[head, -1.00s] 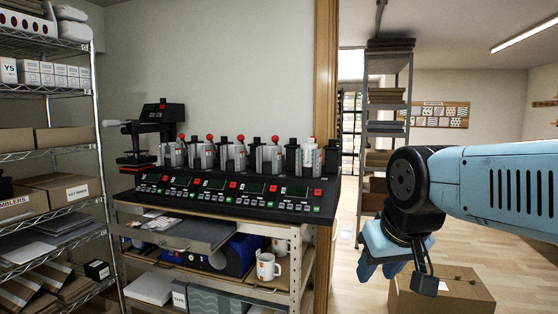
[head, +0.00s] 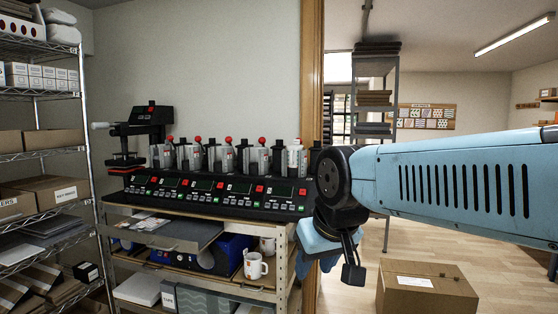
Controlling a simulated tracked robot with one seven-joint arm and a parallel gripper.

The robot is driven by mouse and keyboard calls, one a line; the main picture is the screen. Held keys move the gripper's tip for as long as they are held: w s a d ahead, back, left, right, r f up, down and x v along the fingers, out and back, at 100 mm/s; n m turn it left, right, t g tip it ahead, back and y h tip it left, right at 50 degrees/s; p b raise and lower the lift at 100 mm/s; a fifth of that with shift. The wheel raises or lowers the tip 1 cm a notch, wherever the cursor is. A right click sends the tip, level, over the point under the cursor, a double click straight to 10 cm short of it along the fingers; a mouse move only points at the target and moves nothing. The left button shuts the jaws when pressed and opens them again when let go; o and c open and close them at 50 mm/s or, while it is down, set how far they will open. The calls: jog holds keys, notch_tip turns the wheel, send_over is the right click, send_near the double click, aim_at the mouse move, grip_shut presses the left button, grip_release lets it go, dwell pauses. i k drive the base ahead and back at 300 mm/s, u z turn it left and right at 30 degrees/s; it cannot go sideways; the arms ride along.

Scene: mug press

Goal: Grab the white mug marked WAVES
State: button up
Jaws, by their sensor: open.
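A white mug (head: 255,267) stands on the shelf under the press bench, near its right end, with a small orange mark on its side. A second white mug (head: 267,245) stands just behind it, partly hidden. I cannot read WAVES on either mug. My gripper (head: 318,262) is at the end of my blue arm, right of the mugs and apart from them. Its fingers are small and partly hidden in this view, and nothing shows held in it.
The mug press (head: 140,140) and a row of bottle-like units stand on the bench top. A blue case (head: 215,257) sits left of the mugs. The rack post (head: 282,265) rises close to the mugs' right. A cardboard box (head: 428,290) stands on the floor at right.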

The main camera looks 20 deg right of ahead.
aim_at(294, 157)
jog(key=u, duration=0.05)
jog(key=i, duration=1)
jog(key=z, duration=0.1)
